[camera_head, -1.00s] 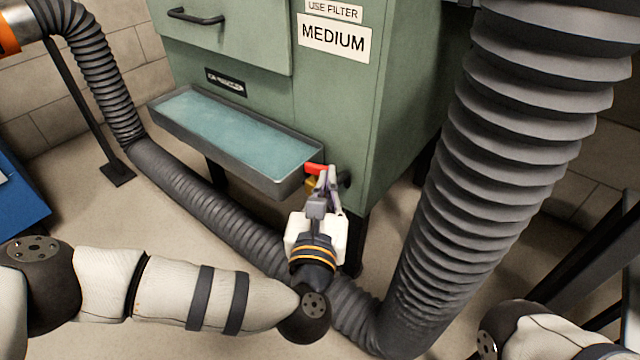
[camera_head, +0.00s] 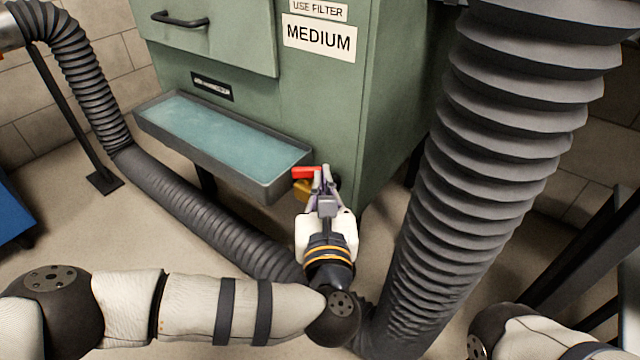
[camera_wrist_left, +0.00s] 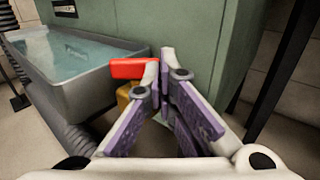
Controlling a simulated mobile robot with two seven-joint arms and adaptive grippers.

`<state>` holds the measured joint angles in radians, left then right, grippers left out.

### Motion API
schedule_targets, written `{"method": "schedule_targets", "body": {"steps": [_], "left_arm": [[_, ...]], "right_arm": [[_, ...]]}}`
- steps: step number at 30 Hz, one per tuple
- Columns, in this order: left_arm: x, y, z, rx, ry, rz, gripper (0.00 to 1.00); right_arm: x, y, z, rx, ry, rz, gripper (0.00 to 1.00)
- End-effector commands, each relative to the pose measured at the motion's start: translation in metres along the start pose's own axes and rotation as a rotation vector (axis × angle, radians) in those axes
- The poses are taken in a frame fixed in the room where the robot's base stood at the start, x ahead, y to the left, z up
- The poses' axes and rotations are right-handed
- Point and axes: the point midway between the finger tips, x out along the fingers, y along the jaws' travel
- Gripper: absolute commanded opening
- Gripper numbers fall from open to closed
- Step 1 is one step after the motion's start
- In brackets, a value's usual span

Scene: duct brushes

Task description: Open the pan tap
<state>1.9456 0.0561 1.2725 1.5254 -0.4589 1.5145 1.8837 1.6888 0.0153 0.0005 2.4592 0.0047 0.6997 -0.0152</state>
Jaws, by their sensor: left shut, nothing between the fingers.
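The pan tap has a red handle (camera_head: 306,172) and a brass body (camera_head: 302,187), at the right end of the grey pan (camera_head: 262,186) of blue-green liquid. My left gripper (camera_head: 323,172) is shut and empty, its fingertips beside the right end of the red handle. In the left wrist view the handle (camera_wrist_left: 130,68) lies just left of the fingertips (camera_wrist_left: 162,55). I cannot tell whether they touch. The fingers partly hide the brass body (camera_wrist_left: 124,97). My right gripper is outside the views; only part of that arm shows at bottom right.
A green cabinet (camera_head: 318,100) labelled MEDIUM stands behind the tap. A thick ribbed duct (camera_head: 480,170) rises on the right, and a thinner hose (camera_head: 190,200) runs under the pan. Open floor (camera_head: 90,235) lies at the left.

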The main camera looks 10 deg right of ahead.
Motion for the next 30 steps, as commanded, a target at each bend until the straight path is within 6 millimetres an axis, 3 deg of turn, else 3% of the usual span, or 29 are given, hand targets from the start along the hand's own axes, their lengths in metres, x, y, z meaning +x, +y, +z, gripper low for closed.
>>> {"method": "schedule_targets", "body": {"steps": [6,14,30], "left_arm": [[0.0017,-0.0028,-0.0003,-0.002,0.000,0.005,0.00],[0.0037,-0.0059,-0.0006,-0.002,0.000,0.135,0.00],[0.0082,-0.0075,0.0000,0.000,0.000,0.133,0.00]], "right_arm": [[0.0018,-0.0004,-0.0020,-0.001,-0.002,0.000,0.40],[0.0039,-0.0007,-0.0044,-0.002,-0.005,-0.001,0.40],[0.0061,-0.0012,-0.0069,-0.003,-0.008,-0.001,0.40]]}}
